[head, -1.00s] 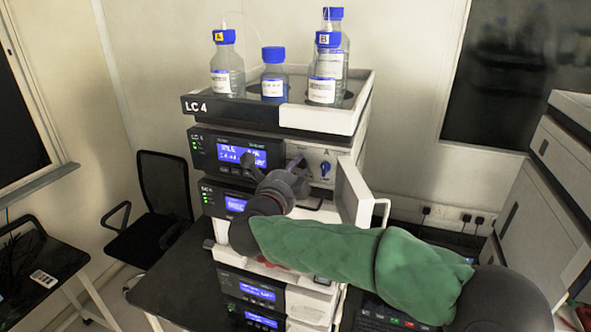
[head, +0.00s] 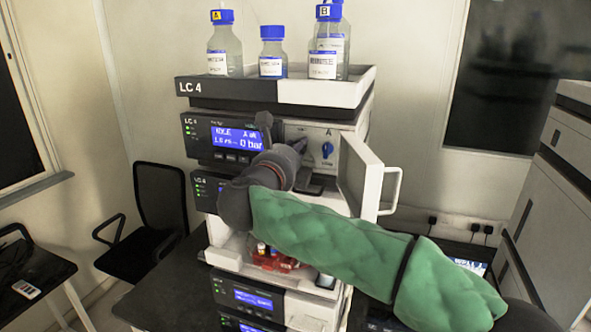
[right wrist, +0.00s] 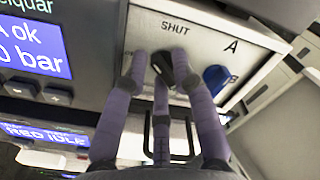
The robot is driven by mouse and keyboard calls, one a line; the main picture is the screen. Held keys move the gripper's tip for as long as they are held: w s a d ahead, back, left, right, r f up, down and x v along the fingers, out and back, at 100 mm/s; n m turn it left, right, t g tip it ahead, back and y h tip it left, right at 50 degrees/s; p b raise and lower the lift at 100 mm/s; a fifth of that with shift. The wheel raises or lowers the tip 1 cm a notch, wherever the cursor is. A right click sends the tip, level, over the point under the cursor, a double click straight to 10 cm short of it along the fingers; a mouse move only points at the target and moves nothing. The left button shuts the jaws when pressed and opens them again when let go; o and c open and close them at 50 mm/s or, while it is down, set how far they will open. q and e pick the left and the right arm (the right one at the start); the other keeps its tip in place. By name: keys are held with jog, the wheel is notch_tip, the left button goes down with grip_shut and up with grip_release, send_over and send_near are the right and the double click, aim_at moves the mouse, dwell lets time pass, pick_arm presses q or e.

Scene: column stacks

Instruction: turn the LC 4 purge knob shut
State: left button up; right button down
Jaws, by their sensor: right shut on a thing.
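The LC 4 purge knob (right wrist: 181,68) is black and sits on the white front panel of the LC 4 pump, just below the printed word SHUT. My right gripper (right wrist: 163,68) has its dark purple fingers around the knob and is shut on it. The fingers cover part of the knob, so I cannot tell its exact angle. In the head view my right gripper (head: 296,150) is at the panel and hides the knob. The pump display (head: 237,137) is lit blue and reads 0 bar. My left gripper is not in view.
A blue selector knob (right wrist: 216,79) marked A and B is close to the right of my fingers. An open white door (head: 362,180) stands out to the right of the panel. Several blue-capped bottles stand in the tray (head: 322,92) on top.

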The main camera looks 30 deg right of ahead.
jog(key=m+b, duration=0.3)
jog(key=b, duration=0.1)
jog(key=f+m+b, duration=0.1)
jog(key=m+b, duration=0.2)
jog(key=b, duration=0.1)
jog(key=shift+w+a, duration=0.1)
jog(key=shift+a, duration=0.05)
jog(key=m+b, duration=0.2)
jog(key=shift+r+m+b, duration=0.45)
jog(key=shift+m+b, duration=0.2)
jog(key=shift+m, duration=0.15)
jog(key=shift+r, duration=0.2)
jog(key=c, duration=1.2)
grip_release()
jog(key=v, duration=1.2)
